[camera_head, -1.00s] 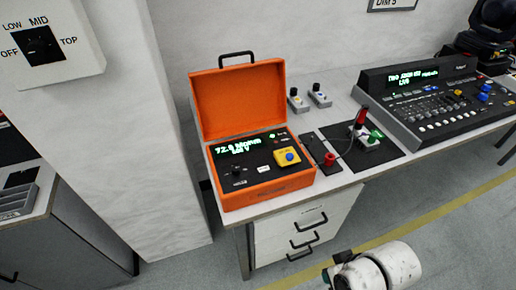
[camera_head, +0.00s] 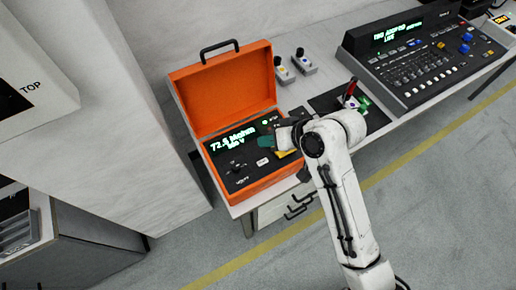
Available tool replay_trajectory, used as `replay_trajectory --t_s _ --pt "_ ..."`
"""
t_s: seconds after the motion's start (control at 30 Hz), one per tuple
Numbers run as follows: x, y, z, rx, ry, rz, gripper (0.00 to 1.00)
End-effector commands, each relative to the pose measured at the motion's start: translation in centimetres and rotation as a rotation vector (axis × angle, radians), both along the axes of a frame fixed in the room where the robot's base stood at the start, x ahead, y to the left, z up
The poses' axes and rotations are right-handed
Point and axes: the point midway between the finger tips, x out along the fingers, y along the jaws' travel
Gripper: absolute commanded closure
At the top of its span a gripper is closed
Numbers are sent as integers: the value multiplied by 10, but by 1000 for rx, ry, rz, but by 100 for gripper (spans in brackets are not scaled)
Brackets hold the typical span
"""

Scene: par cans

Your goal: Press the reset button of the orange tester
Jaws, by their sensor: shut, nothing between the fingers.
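The orange tester (camera_head: 222,90) stands open on the bench, lid up, with a lit green readout (camera_head: 232,140) on its black panel. A dark knob (camera_head: 236,167) and a small white button (camera_head: 262,162) show on the panel; its label is too small to read. A yellow block (camera_head: 284,154) at the panel's right is mostly hidden by my gripper, and the blue button on it is hidden.
A mixing console (camera_head: 420,60) stands at the bench's right. Two small switch boxes (camera_head: 293,67) stand behind, right of the lid. A black mat (camera_head: 325,103) with a red-handled item (camera_head: 350,88) lies beside my arm. A pale pillar (camera_head: 125,130) is close on the left.

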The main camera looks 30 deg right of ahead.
Motion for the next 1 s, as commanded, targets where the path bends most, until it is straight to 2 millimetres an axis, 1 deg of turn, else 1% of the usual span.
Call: replay_trajectory --t_s 0.37,0.57,0.77,1.0 --pt "1 1 2 4 -3 -1 100" --pt "1 0 -5 4 -2 0 100" --pt "1 0 -23 4 -1 0 100" --pt "1 0 -52 4 -3 0 100"
